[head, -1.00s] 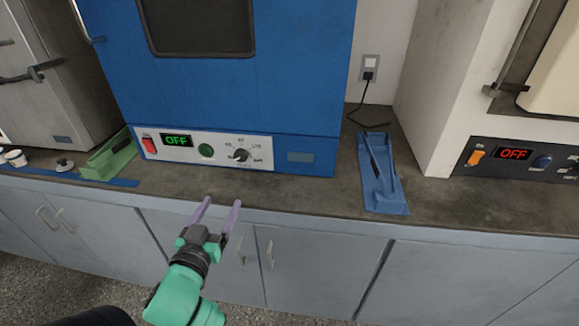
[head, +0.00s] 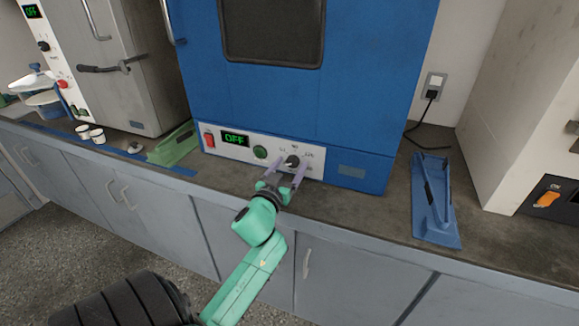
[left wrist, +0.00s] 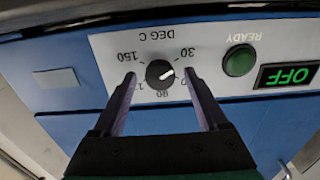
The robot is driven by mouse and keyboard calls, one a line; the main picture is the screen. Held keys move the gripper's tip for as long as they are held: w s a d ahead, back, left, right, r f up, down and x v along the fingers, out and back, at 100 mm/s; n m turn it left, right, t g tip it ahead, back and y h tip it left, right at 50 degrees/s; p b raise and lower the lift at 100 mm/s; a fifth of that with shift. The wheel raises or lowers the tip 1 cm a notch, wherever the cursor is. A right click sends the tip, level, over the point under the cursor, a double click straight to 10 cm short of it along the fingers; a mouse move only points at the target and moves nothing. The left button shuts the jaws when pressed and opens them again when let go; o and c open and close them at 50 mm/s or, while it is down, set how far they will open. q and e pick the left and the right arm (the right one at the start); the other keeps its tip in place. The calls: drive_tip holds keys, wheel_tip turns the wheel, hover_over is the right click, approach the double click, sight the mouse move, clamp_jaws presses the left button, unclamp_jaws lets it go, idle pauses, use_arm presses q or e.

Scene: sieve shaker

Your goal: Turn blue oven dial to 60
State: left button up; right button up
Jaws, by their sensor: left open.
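The blue oven (head: 300,100) stands on the counter with a white control panel along its lower front. Its black dial (head: 292,160) sits right of a green button (head: 260,152). In the left wrist view, upside down, the dial (left wrist: 160,74) has a white pointer mark aimed between the 30 and a number partly hidden by a finger. My left gripper (head: 291,164) is open, its purple fingers on either side of the dial. In the left wrist view (left wrist: 160,78) gaps show between fingers and dial. My right gripper is not in view.
The oven display (head: 235,138) reads OFF, beside a red switch (head: 209,141). A green holder (head: 174,145) lies left on the counter (head: 360,210), a blue holder (head: 434,205) right. A grey appliance stands at left and a white one at right.

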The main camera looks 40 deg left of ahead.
use_arm(q)
drive_tip(key=shift+c, duration=0.3)
clamp_jaws()
drive_tip(key=m+p, duration=0.1)
drive_tip(key=m, duration=0.4)
drive_tip(key=shift+m+p, duration=0.3)
drive_tip(key=shift+p, duration=0.05)
drive_tip(key=m, duration=0.6)
drive_tip(key=shift+p, duration=0.35)
